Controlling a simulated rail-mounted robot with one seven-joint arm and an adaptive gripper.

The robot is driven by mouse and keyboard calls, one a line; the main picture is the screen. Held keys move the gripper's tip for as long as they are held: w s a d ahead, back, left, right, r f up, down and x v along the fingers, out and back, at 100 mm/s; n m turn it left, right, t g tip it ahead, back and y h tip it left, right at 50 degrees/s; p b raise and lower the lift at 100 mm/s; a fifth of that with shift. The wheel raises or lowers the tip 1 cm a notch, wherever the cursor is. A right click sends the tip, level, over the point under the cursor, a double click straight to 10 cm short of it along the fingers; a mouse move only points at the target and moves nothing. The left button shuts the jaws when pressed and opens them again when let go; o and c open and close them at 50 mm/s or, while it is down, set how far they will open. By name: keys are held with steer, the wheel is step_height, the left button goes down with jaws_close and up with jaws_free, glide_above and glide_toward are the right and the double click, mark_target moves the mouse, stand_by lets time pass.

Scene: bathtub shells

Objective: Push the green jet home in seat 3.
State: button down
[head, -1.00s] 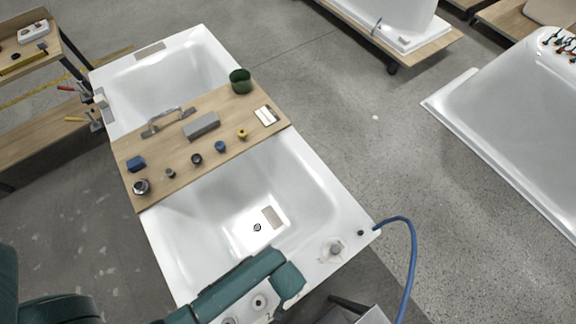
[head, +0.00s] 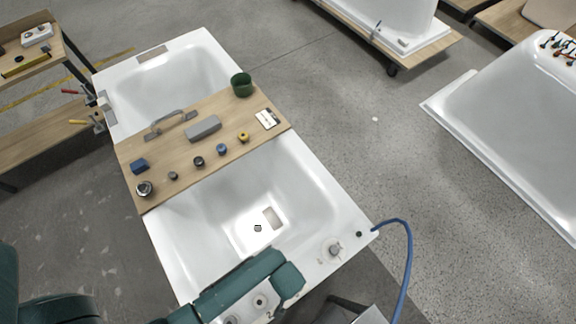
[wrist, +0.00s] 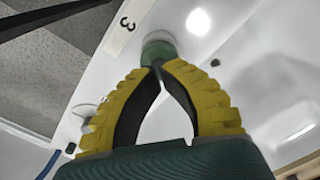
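In the wrist view, the green jet (wrist: 158,49), with a grey-white round end, stands at the white tub rim beside a label reading 3 (wrist: 124,26). My gripper (wrist: 160,66) has yellow ribbed fingers with dark inner pads. Its tips are drawn together right at the near side of the jet, with an empty gap lower between the fingers. I cannot tell whether the tips touch the jet or how deep it sits. In the head view my green arm hides the gripper and the jet at the near end of the tub (head: 330,205).
A grey fitting (head: 334,249) and a blue hose (head: 410,255) are at the near right rim.

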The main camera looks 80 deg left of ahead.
step_height(320, 180, up, 13)
steer(key=shift+f, duration=0.15)
stand_by(0.4)
steer(key=w+d+r+m+t+p, duration=0.2)
steer(key=w+r+t, duration=0.2)
steer(key=w+r, duration=0.6)
steer(key=w+d+r+m+t+y+p, duration=0.1)
steer(key=w+d+r+m+t+p, duration=0.15)
steer(key=w+r, duration=0.75)
steer(key=w+d+r+m+t+p, duration=0.15)
steer(key=w+r+t, duration=0.4)
steer(key=r, duration=0.75)
steer(key=s+d+r+m+t, duration=0.1)
steer(key=d+r+m+t, duration=0.1)
steer(key=r, duration=0.8)
steer(key=d+r+m+t+h, duration=0.1)
steer(key=r+m+t, duration=0.3)
steer(key=r, duration=0.7)
steer(key=s+d+r+m+t, duration=0.1)
steer(key=d+r+m+t, duration=0.2)
steer(key=r, duration=0.8)
steer(key=shift+s+d+r+m+t+p, duration=0.25)
steer(key=shift+s+m+t+p, duration=0.25)
steer(key=shift+m, duration=0.4)
